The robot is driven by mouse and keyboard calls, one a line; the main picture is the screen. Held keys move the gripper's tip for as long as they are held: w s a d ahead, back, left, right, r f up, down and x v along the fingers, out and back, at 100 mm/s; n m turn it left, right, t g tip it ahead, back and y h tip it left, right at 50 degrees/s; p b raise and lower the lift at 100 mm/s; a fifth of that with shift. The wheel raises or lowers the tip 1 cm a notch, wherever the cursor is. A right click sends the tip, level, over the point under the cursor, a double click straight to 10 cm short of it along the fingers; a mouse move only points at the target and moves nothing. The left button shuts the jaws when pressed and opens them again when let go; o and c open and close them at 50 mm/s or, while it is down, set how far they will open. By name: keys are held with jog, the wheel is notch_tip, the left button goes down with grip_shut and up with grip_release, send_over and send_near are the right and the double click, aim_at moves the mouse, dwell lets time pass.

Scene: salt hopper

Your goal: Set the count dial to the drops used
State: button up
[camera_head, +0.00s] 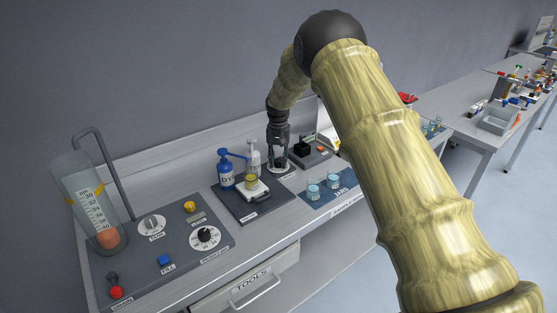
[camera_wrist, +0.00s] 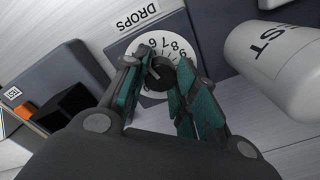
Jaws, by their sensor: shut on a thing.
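The count dial is a black knob (camera_wrist: 160,75) on a white numbered disc (camera_wrist: 183,43), beside a label reading DROPS (camera_wrist: 138,14). The knob's pointer mark faces the left part of the disc in the wrist view; fingers hide some numbers, so the value it points at cannot be read. My gripper (camera_wrist: 157,88) is shut on the knob from above, with a teal-padded finger on either side. In the head view my gripper (camera_head: 279,160) stands upright over the white disc (camera_head: 279,169), behind the sample jars.
A blue DYE pump bottle (camera_head: 226,176) and a white bottle (camera_head: 254,157), seen close in the wrist view (camera_wrist: 275,50), stand left of the dial. A grey TEST box with a black holder (camera_head: 304,147) is to the right. Jars (camera_head: 314,191) sit on a blue mat in front.

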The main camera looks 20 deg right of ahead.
aim_at(279, 160)
jog(key=shift+w+r+m, duration=0.15)
jog(key=shift+m, duration=0.15)
dwell(0.4)
jog(key=o, duration=1.1)
jog(key=shift+c, duration=0.2)
notch_tip(279, 160, up, 12)
jog(key=shift+d, duration=0.1)
